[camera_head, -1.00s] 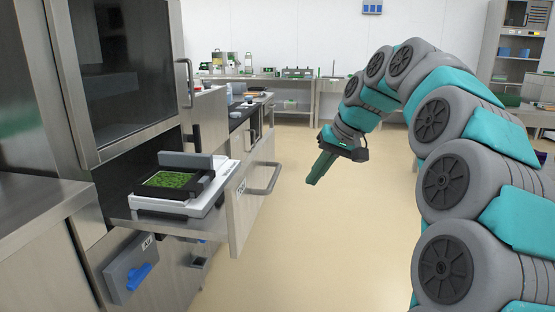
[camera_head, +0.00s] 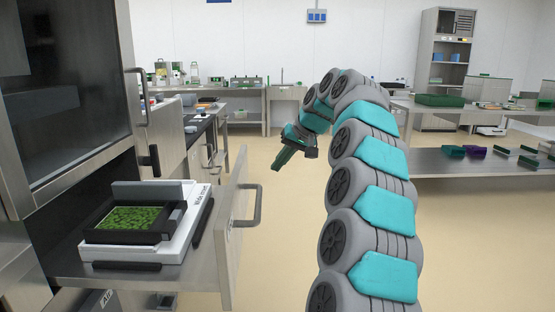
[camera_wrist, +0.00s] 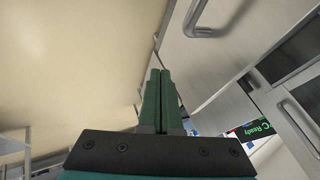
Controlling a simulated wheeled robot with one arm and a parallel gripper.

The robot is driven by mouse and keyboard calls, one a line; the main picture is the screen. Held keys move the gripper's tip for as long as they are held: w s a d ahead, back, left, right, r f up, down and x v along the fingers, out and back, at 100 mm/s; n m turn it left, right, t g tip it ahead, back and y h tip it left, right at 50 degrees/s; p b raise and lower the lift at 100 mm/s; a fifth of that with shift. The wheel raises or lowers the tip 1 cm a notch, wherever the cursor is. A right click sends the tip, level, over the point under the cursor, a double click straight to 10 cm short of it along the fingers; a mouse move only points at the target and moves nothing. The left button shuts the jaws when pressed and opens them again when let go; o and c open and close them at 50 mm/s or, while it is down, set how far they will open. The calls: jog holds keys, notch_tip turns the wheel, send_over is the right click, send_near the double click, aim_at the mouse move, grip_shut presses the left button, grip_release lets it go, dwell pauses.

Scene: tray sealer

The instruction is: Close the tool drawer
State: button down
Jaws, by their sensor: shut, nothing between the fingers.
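The drawer (camera_head: 228,247) is pulled out of the steel machine at left. Its grey front panel has a bar handle (camera_head: 259,206) on the outer face. On it sits a white unit (camera_head: 178,243) with a dark frame holding a tray of green contents (camera_head: 131,217). My gripper (camera_head: 277,165) is shut and empty, pointing down over open floor, beyond and to the right of the drawer front, not touching it. In the wrist view its green fingers (camera_wrist: 161,80) are together. A panel with a handle (camera_wrist: 208,18) shows there at upper right; I cannot tell whether it is the drawer.
The steel machine's dark window door (camera_head: 70,80) stands above the drawer. Counters (camera_head: 215,108) run along the left and back. A low shelf table (camera_head: 450,170) with boxes is at right. The floor (camera_head: 270,260) between drawer and arm is clear.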

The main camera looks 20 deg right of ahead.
jog(key=w+a+f, duration=0.4)
jog(key=a+f, duration=0.1)
jog(key=a, duration=0.1)
jog(key=shift+w+p, duration=0.15)
jog(key=shift+p, duration=0.3)
jog(key=shift+a, duration=0.1)
